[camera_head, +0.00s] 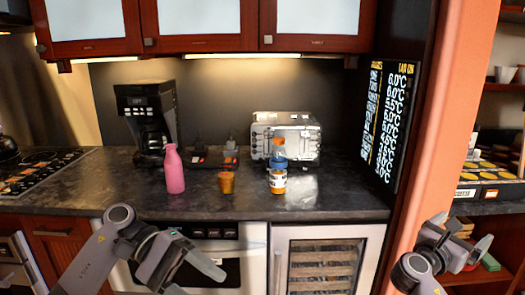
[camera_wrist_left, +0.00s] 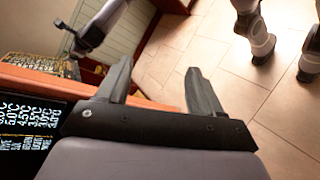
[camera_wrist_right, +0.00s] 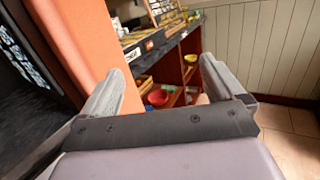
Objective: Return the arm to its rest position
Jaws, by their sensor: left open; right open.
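My right gripper (camera_head: 463,230) is at the lower right of the head view, in front of the orange pillar and shelves. Its two fingers stand apart with nothing between them, as the right wrist view (camera_wrist_right: 161,68) also shows. My left gripper (camera_head: 200,270) is at the lower left of the head view, in front of the white appliance below the counter. In the left wrist view its fingers (camera_wrist_left: 158,68) are spread and empty, with tiled floor behind them. Both arms are bent in front of me, and neither gripper is seen touching anything.
The dark counter (camera_head: 225,203) holds a pink bottle (camera_head: 174,170), an orange cup (camera_head: 226,182), a blue-and-orange bottle (camera_head: 278,170), a coffee maker (camera_head: 147,120) and a toaster (camera_head: 300,135). An orange pillar (camera_head: 447,120) stands at the right. Open tiled floor (camera_wrist_left: 235,90) shows in the left wrist view.

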